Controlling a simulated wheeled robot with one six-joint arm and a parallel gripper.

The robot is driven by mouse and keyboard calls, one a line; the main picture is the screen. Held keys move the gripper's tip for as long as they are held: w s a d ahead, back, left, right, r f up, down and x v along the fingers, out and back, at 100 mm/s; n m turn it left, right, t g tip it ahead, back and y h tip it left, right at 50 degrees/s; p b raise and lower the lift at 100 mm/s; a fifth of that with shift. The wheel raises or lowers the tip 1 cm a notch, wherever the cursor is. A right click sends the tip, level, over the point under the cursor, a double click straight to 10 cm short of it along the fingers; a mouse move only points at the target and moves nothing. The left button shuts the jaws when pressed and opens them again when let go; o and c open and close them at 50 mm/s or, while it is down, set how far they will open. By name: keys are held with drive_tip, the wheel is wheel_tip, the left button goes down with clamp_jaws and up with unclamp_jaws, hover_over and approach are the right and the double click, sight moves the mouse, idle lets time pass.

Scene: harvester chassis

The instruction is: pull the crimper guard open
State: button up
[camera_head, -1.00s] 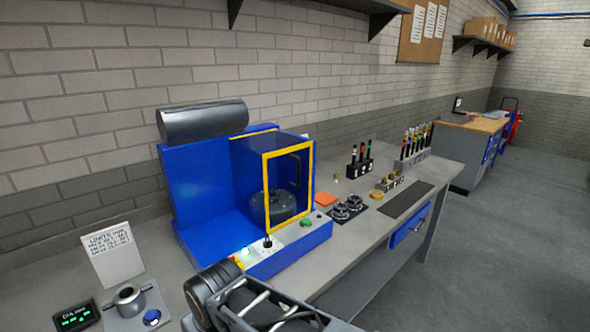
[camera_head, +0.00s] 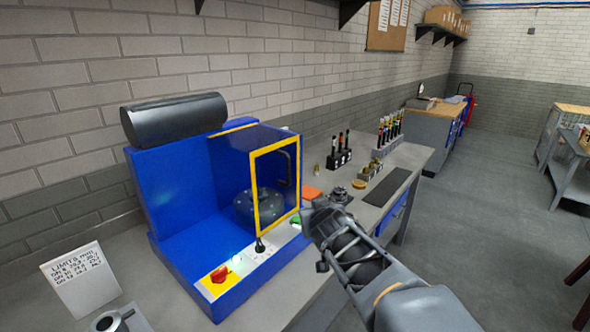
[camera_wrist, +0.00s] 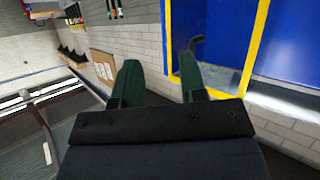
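The crimper (camera_head: 185,205) is a blue machine on the bench. Its guard (camera_head: 254,190) is a yellow-framed see-through door, which looks shut across the front of the dark round crimping head (camera_head: 258,205). A dark curved handle (camera_head: 287,165) shows at the guard's right side. My gripper (camera_head: 318,212) is just right of the guard's lower right corner in the head view. In the wrist view my gripper (camera_wrist: 160,78) has two dark green fingers spread apart with nothing between them. The handle (camera_wrist: 192,45) shows beyond the right fingertip, beside the yellow frame (camera_wrist: 256,45).
A control strip with a red switch (camera_head: 220,273) and a black knob (camera_head: 259,246) runs along the crimper's front. Tool racks (camera_head: 390,130) stand farther along the bench. A limits card (camera_head: 85,280) stands at lower left. Open floor (camera_head: 480,200) lies to the right.

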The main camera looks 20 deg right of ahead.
sight(288, 181)
drive_tip(key=w+d+r+n+t+y, duration=0.3)
drive_tip(key=r+t, duration=0.2)
drive_tip(key=w+a+y, duration=0.1)
drive_tip(key=w, duration=0.3)
drive_tip(key=w+a+n+y, duration=0.1)
drive_tip(key=w+y, duration=0.1)
drive_tip(key=w, duration=0.2)
drive_tip(key=w+a+n+y+p, duration=0.1)
drive_tip(key=w+y, duration=0.1)
drive_tip(key=w, duration=0.3)
drive_tip(key=shift+a+r, duration=0.15)
drive_tip(key=shift+a, duration=0.15)
clamp_jaws()
